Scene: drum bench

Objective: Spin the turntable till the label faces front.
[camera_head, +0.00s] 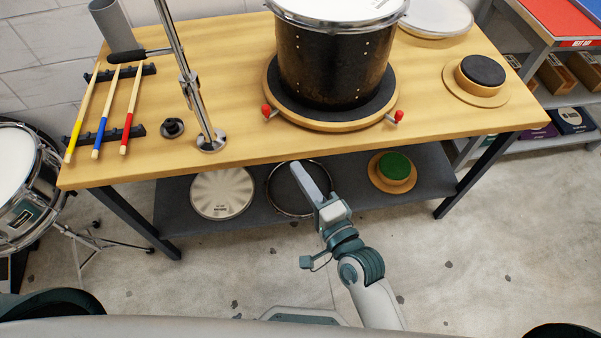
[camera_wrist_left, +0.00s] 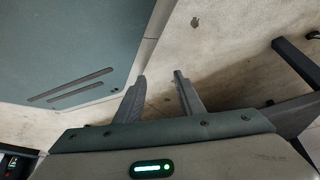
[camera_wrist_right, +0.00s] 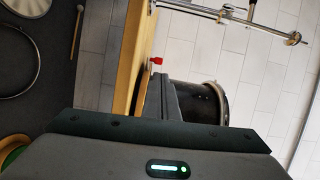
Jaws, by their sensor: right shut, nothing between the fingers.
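The turntable (camera_head: 315,122) is a round wooden disc with a dark top, on the bench. A black drum (camera_head: 330,70) stands upright on it; no label shows on the drum's visible side. Two red-knobbed pegs stick out from the turntable's front rim, a left peg (camera_head: 266,111) and a right peg (camera_head: 398,116). My right gripper (camera_head: 299,168) is shut and empty, just in front of the bench's front edge. In the right wrist view, its fingers (camera_wrist_right: 165,95) appear near a red knob (camera_wrist_right: 156,61) and the drum (camera_wrist_right: 205,100). My left gripper (camera_wrist_left: 160,77) is open and empty, over the floor.
A round wooden block with a dark top (camera_head: 480,75) sits at the right. The lower shelf (camera_head: 250,215) holds round pads. The bench front between them is clear.

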